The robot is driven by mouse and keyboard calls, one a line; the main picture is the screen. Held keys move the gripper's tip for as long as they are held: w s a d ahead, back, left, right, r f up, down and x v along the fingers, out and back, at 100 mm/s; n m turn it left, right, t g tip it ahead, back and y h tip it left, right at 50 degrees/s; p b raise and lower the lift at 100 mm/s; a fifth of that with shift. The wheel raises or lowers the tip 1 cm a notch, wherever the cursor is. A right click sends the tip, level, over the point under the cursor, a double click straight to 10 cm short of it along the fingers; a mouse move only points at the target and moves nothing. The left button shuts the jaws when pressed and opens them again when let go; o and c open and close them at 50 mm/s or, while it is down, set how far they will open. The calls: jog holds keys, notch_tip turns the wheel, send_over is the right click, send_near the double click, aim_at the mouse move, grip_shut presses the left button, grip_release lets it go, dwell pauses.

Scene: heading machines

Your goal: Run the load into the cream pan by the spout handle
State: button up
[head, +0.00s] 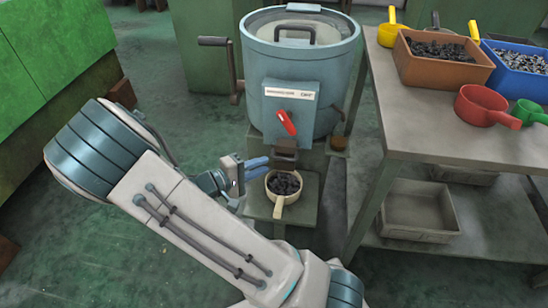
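The blue-grey drum machine (300,85) stands at the centre with a lid on top. A red handle (287,122) sits tilted on its front plate, above the dark spout (285,155). The cream pan (290,199) stands under the spout on a low ledge, its handle pointing toward me. Dark small pieces (284,183) lie in the pan. My gripper (268,167) is just left of the spout, near the pan's rim and below the red handle. Its blue fingers point right; whether they are apart or touch the spout or pan is unclear.
A grey table (450,145) on the right holds an orange bin (440,70), a blue bin (515,80), a red pan (482,105) and a green pan (528,112). A grey tray (418,212) lies on its lower shelf. A crank (213,41) juts left from the drum.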

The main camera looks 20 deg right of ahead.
jog(key=v, duration=0.6)
jog(key=shift+a+p, duration=0.25)
jog(key=shift+p, duration=0.2)
jog(key=shift+s, duration=0.1)
jog(key=s+r+m+y+p, duration=0.1)
jog(key=s+r+y+p, duration=0.3)
jog(key=r+p, duration=0.4)
jog(key=s+d+r+m+y+p, duration=0.1)
jog(key=s+r+y+p, duration=0.4)
jog(key=r, duration=1.2)
jog(key=s+r+m+y+p, duration=0.2)
jog(key=s+r+y+p, duration=0.3)
jog(key=r+p, duration=0.6)
notch_tip(320, 180, up, 2)
jog(key=shift+d+r+y+p, duration=0.2)
jog(key=shift+d+y+p, duration=0.15)
jog(key=shift+y, duration=0.65)
jog(key=shift+s, duration=0.15)
